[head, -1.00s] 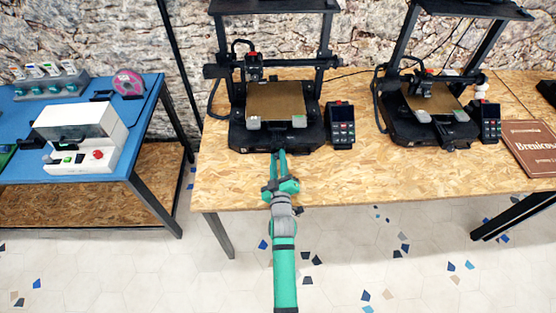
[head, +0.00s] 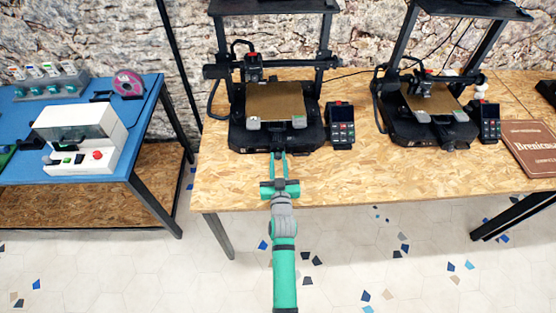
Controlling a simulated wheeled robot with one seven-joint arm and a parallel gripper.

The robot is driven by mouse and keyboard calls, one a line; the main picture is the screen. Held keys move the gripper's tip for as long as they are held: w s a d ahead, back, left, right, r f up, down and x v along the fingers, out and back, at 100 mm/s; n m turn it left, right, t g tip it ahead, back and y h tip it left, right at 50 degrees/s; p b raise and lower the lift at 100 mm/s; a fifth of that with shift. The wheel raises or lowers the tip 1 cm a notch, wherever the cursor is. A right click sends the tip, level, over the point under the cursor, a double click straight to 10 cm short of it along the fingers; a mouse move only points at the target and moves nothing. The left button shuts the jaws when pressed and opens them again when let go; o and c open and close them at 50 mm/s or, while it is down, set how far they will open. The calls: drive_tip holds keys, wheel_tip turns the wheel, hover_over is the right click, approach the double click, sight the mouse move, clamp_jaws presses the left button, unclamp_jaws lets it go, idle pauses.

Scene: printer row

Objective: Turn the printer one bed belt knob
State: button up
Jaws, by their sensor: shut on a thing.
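Printer one (head: 254,138) is the black 3D printer on the wooden table, with a tan bed (head: 276,101). My gripper (head: 278,155) reaches in from the front, and its fingertips are at the middle of the printer's front base edge. The fingers are shut on a small dark part there, the bed belt knob (head: 278,152). The knob is mostly hidden by the fingertips, and its turned angle is too small to tell.
A control screen (head: 340,125) stands close to the right of the printer. A second printer (head: 430,115) and a brown book (head: 532,147) are further right. A blue bench (head: 140,110) with a white machine (head: 80,140) is at the left. The table (head: 360,180) is clear in front.

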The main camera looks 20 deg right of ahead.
drive_tip(key=m, duration=0.4)
drive_tip(key=shift+s+d+f+m, duration=0.1)
drive_tip(key=shift+d+f+m, duration=0.05)
drive_tip(key=shift+f+m, duration=0.15)
drive_tip(key=m, duration=0.5)
idle(0.5)
drive_tip(key=o, duration=1.1)
drive_tip(key=shift+c, duration=0.2)
drive_tip(key=shift+r, duration=0.1)
drive_tip(key=v, duration=1)
drive_tip(key=shift+s+a+r, duration=0.1)
drive_tip(key=shift+s+a, duration=0.1)
drive_tip(key=shift+s, duration=0.15)
